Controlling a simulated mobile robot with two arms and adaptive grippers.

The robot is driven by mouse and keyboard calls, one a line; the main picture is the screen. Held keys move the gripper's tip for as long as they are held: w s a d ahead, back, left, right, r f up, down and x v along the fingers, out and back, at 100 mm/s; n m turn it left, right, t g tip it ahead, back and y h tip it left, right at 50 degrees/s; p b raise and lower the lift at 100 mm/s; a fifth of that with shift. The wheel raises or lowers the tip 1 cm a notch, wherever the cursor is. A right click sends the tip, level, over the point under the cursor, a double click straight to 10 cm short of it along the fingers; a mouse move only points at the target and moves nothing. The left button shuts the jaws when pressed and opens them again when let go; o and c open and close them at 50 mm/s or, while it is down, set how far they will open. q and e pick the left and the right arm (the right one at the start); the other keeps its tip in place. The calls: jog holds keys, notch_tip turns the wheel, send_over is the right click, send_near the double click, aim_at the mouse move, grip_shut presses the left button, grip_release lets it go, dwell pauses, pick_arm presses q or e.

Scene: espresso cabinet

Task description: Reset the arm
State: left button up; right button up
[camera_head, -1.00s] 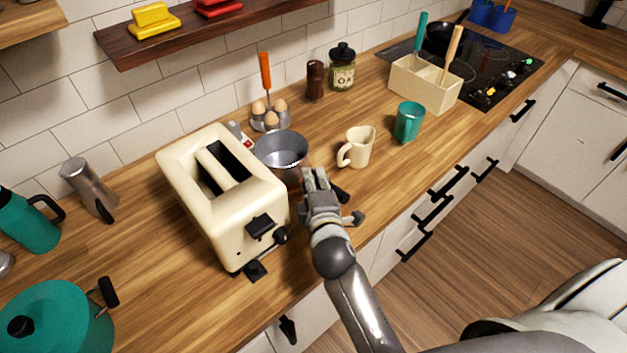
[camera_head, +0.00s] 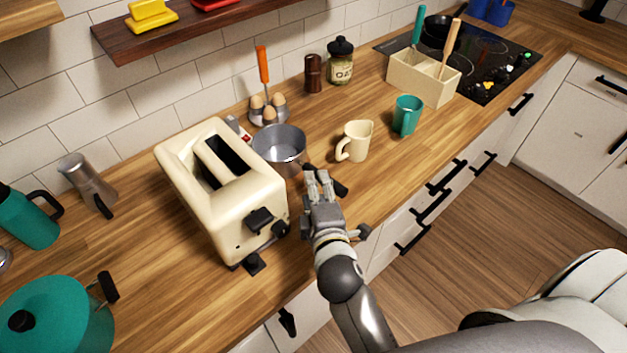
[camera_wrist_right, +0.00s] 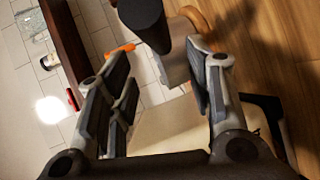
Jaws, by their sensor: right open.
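My right gripper (camera_head: 320,178) is over the counter, just in front of the grey saucepan (camera_head: 279,147) and right of the cream toaster (camera_head: 228,197). In the right wrist view my right gripper (camera_wrist_right: 160,52) has its fingers spread apart. A dark rounded handle (camera_wrist_right: 145,22) shows beyond and between the fingertips, with nothing visibly clamped. In the head view a black handle end (camera_head: 340,189) shows beside the fingers. I cannot tell whether the fingers touch it. My left gripper is not in view.
A cream jug (camera_head: 356,142) and teal mug (camera_head: 407,117) stand to the right of the saucepan. An egg holder (camera_head: 268,112) is behind it. A teal pot (camera_head: 60,318) sits at the front left. A wooden shelf (camera_head: 190,35) overhangs the back. The counter's front edge lies below my arm.

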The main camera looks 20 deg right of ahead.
jog(key=shift+v, duration=1.2)
jog(key=shift+a, duration=0.15)
jog(key=shift+f, duration=0.1)
